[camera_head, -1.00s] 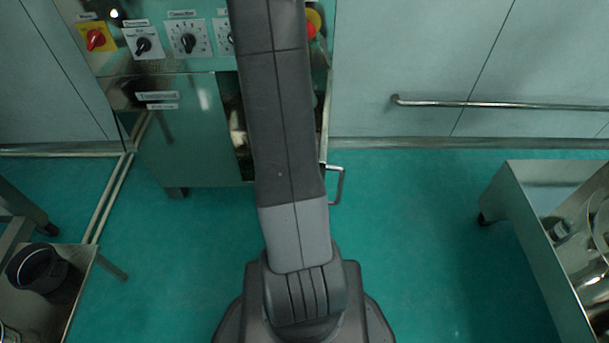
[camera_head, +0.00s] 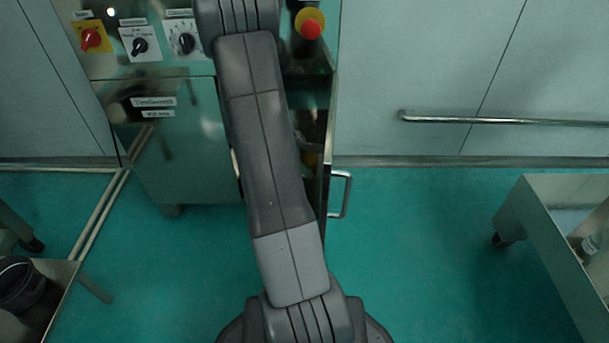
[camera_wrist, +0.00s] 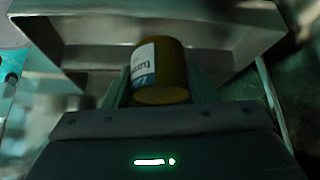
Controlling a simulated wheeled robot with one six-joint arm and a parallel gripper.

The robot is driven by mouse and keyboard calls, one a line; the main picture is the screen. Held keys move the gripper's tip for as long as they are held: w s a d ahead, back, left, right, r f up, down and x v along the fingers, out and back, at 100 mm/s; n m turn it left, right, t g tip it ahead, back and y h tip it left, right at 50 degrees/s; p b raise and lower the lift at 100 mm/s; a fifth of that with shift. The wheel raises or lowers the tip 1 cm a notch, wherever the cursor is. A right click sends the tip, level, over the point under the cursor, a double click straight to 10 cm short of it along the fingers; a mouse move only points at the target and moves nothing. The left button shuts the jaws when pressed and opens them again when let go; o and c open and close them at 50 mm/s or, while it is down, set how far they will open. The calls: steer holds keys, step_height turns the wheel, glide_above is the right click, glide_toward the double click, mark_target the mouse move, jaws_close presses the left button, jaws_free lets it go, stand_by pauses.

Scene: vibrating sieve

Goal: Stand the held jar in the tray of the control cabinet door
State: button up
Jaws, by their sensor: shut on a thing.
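In the wrist view my gripper (camera_wrist: 160,88) is shut on an amber-yellow jar (camera_wrist: 165,78) with a white and blue label. Its rounded end faces the camera. A shallow metal tray (camera_wrist: 235,38) with raised walls lies beyond the jar, which overlaps it in the picture. I cannot tell whether the jar touches the tray floor. In the head view the control cabinet (camera_head: 190,150) has an open, dark compartment, with its door (camera_head: 328,150) seen nearly edge-on at the right. My arm covers much of the opening, and my gripper is hidden there.
The cabinet panel carries several knobs and a red emergency button (camera_head: 311,27). A handle (camera_head: 341,194) sticks out from the door. A metal cart (camera_head: 545,230) stands at the right, and a table with a dark pot (camera_head: 22,285) at lower left. The floor between is clear.

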steer(key=shift+f+b, duration=0.5)
steer(key=shift+f, duration=1.3)
steer(key=shift+f+b, duration=0.2)
steer(key=shift+b, duration=0.1)
steer(key=o, duration=1.1)
steer(key=shift+r, duration=0.1)
steer(key=shift+r+p, duration=0.15)
steer(key=shift+p, duration=0.15)
steer(key=p+v, duration=0.3)
steer(key=v, duration=0.9)
steer(key=shift+p, duration=0.4)
